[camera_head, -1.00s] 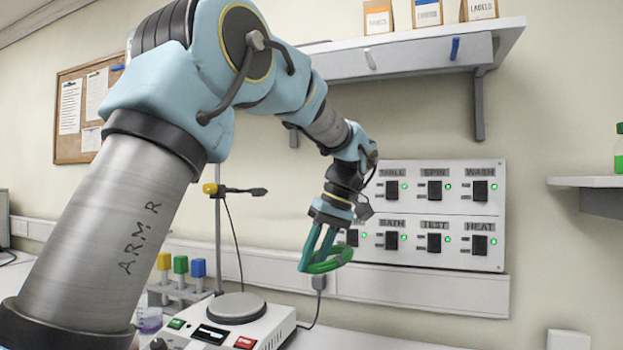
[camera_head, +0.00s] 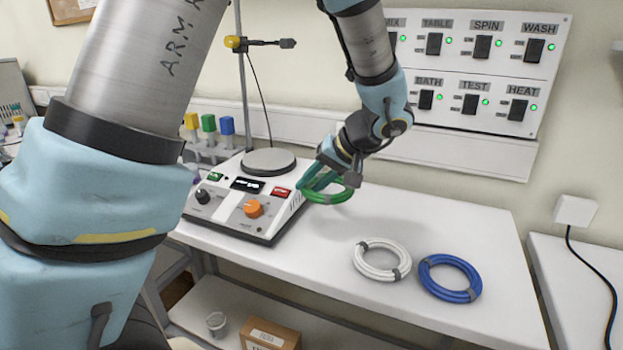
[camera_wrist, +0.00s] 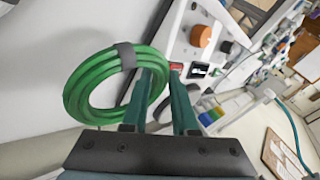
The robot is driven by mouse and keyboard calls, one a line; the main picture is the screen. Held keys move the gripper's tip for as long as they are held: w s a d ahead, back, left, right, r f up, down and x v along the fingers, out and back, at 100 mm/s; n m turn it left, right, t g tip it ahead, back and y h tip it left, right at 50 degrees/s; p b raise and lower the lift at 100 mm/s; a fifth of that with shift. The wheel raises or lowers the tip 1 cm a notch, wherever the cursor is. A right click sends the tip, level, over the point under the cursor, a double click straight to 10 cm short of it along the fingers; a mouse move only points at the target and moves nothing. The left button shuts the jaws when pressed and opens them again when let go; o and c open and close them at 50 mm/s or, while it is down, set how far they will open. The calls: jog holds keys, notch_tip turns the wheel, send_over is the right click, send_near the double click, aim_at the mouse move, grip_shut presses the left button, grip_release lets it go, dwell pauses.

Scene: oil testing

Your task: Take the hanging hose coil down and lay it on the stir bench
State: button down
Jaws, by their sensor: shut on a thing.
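A green hose coil (camera_head: 333,192) with a grey band is held by my gripper (camera_head: 310,183), just right of the stirrer's front corner. The gripper is shut on one side of the ring. In the wrist view the green coil (camera_wrist: 98,85) extends to the left of the teal fingers (camera_wrist: 160,95). The coil appears low over the stir bench (camera_head: 430,215); I cannot tell whether it touches the top. A white coil (camera_head: 362,262) and a blue coil (camera_head: 428,278) lie flat on the bench, to the right and nearer.
A hotplate stirrer (camera_head: 240,222) with knobs stands left of the coil. Behind it are a clamp stand (camera_head: 243,90) and a rack of coloured-cap tubes (camera_head: 205,150). A switch panel (camera_head: 480,75) is on the wall. Bare bench lies right of the held coil.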

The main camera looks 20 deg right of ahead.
notch_tip(320, 180, down, 4)
jog(key=shift+r+b, duration=0.2)
jog(key=shift+b, duration=0.65)
notch_tip(320, 180, down, 4)
jog(key=b, duration=0.4)
jog(key=shift+r, duration=0.2)
jog(key=c, duration=0.6)
grip_release()
jog(key=shift+o, duration=0.3)
jog(key=o, duration=0.5)
jog(key=shift+r, duration=0.2)
